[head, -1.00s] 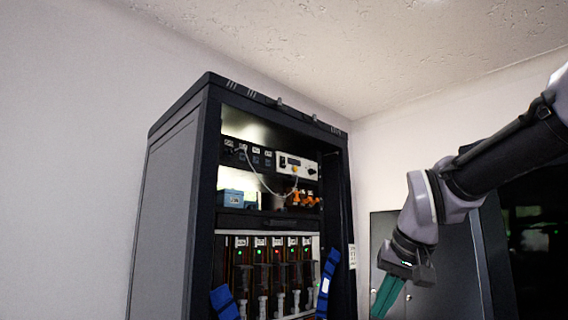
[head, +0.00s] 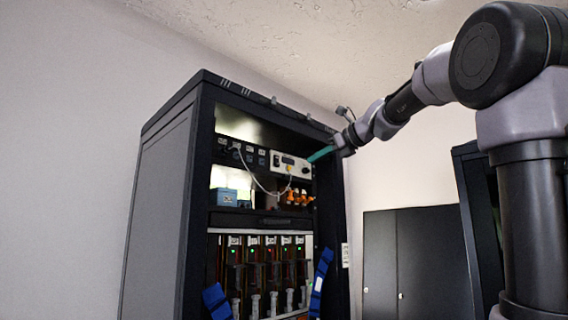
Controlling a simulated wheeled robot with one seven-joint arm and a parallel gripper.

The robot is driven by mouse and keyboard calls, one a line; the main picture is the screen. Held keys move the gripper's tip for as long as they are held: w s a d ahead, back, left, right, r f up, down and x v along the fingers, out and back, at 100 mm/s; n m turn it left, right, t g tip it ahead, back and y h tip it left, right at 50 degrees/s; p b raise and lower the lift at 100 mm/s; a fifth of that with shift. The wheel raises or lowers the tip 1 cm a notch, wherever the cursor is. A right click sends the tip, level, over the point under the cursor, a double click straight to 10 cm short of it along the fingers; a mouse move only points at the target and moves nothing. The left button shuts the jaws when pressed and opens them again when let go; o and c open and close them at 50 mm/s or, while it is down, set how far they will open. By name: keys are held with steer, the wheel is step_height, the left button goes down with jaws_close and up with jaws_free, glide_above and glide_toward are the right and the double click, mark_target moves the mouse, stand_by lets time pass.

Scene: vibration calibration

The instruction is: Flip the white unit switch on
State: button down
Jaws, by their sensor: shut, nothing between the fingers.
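The white unit (head: 284,161) sits on the upper shelf of the black rack, at the right of a row of dark modules. A small dark display and a knob show on its face, and a white cable runs from its area. Its switch is too small to make out. My gripper (head: 311,159) has green fingers, shut and empty. It reaches in from the right, with its tips at the upper right edge of the white unit. I cannot tell whether the tips touch it.
The black rack (head: 164,215) frames the shelf. A blue box (head: 231,197) and orange parts (head: 297,197) sit below the unit. Lower down are several tubes with indicator lights and blue straps (head: 321,280). A dark cabinet (head: 418,262) stands behind at the right.

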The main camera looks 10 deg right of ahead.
mark_target(278, 164)
steer(key=r, duration=0.1)
steer(key=w+r+m, duration=0.2)
steer(key=r, duration=0.1)
steer(key=shift+d+t+y, duration=0.1)
steer(key=shift+t+y, duration=0.2)
steer(key=shift+y, duration=0.1)
steer(key=shift+f, duration=0.1)
steer(key=x, duration=1.4)
